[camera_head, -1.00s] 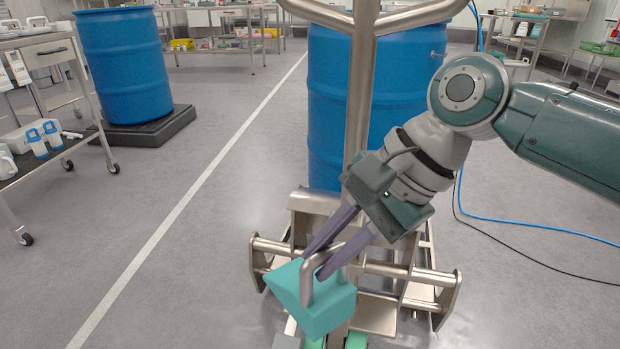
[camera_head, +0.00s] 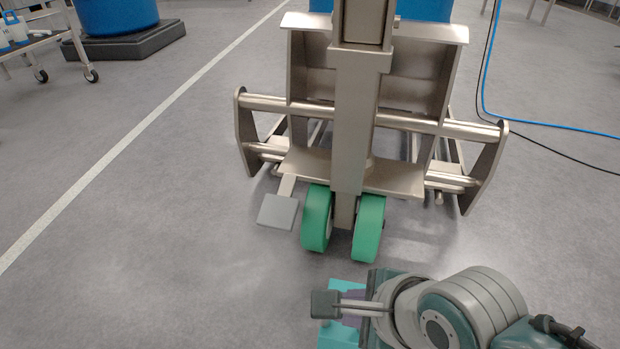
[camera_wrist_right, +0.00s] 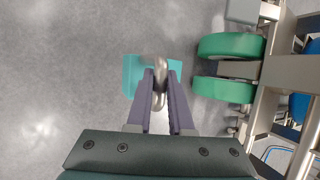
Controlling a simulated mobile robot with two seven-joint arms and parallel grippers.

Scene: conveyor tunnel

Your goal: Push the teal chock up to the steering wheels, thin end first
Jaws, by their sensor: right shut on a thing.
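The teal chock (camera_head: 330,336) is at the bottom of the head view, partly behind my right gripper (camera_head: 348,306). In the right wrist view the chock (camera_wrist_right: 131,76) shows under the fingers (camera_wrist_right: 160,84), which are shut on its metal handle (camera_wrist_right: 160,68). The two green steering wheels, left (camera_head: 317,218) and right (camera_head: 368,228), stand under the steel column. In the wrist view the wheels (camera_wrist_right: 230,45) are right of the chock, with a gap of floor between. I cannot tell which chock end is thin or whether it touches the floor. My left gripper is out of view.
A grey pedal (camera_head: 278,211) sticks out left of the wheels. The steel frame (camera_head: 375,180) spreads wide behind them. A blue drum on a black pallet (camera_head: 130,45) and a cart (camera_head: 40,45) stand far left. Cables (camera_head: 487,80) lie at right.

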